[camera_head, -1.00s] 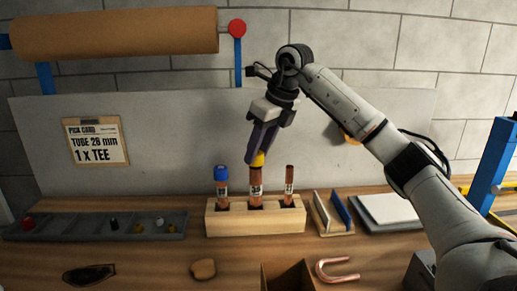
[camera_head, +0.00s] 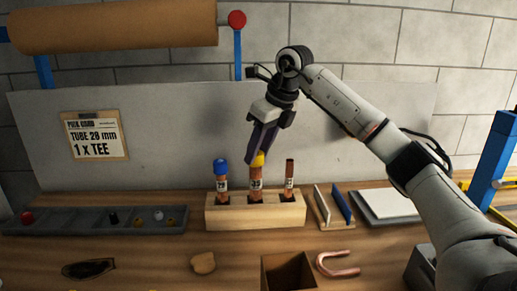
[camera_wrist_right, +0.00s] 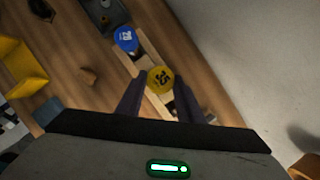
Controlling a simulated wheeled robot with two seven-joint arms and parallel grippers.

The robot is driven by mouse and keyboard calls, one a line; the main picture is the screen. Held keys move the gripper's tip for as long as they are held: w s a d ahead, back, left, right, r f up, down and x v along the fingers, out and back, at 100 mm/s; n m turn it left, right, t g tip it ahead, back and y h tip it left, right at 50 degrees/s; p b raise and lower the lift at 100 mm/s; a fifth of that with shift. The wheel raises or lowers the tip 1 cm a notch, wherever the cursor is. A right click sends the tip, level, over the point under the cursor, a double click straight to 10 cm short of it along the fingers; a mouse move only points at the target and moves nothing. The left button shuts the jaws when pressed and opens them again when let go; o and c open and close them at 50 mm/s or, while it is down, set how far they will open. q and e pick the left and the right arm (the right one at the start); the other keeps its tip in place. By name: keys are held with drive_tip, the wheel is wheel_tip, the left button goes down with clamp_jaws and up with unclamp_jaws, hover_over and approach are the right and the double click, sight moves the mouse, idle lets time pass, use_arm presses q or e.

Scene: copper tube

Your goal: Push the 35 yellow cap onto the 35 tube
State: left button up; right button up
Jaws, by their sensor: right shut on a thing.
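The 35 tube (camera_head: 256,182) is copper and stands upright in the middle hole of the wooden rack (camera_head: 256,217). The yellow cap (camera_head: 258,160) is at the top of this tube, and its number 35 faces up in the right wrist view (camera_wrist_right: 160,80). My right gripper (camera_head: 258,153) comes from above and is shut on the yellow cap, with one finger on each side of it in the wrist view (camera_wrist_right: 160,92). How far the cap sits over the tube is hidden by its own rim and the fingers. My left gripper is not in view.
A tube with a blue cap (camera_head: 221,166) stands left of the 35 tube, and a thinner uncapped tube (camera_head: 289,175) stands right. A grey tray (camera_head: 75,227) holds several small caps. An open brown box (camera_head: 288,270) and a bent copper pipe (camera_head: 337,266) are in front.

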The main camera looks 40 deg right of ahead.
drive_tip(key=shift+f+b, duration=0.4)
drive_tip(key=shift+f, duration=0.5)
drive_tip(key=o, duration=1.1)
drive_tip(key=shift+c, duration=0.2)
drive_tip(key=shift+r, duration=0.1)
drive_tip(key=v, duration=1)
